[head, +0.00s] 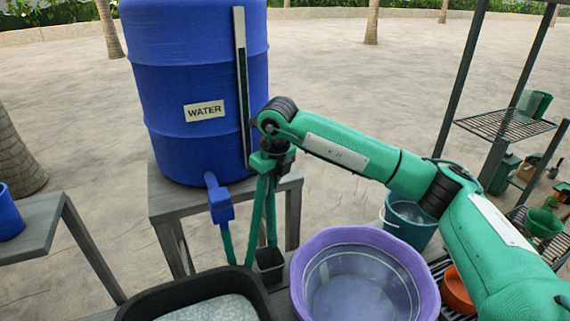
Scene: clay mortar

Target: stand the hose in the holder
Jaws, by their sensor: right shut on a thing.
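The blue water barrel (200,90) stands on a grey stand, with a blue spout (220,205) low on its front. A green hose (227,244) hangs from the spout and passes out of sight behind a black tub. My right gripper (268,162) points down beside the barrel, shut on the hose. Two green strands run down below it; one slants toward the tub's rim, the other drops to a small dark cup (270,265), apparently the holder. I cannot tell whether the hose end is inside the cup or in front of it. My left gripper is out of view.
A black tub (148,305) with pale contents and a purple basin (430,290) stand at the front. A teal bucket (408,222) is behind the basin, partly under my right arm. A metal rack (505,125) with pots is at the right. A grey bench (35,235) is at the left.

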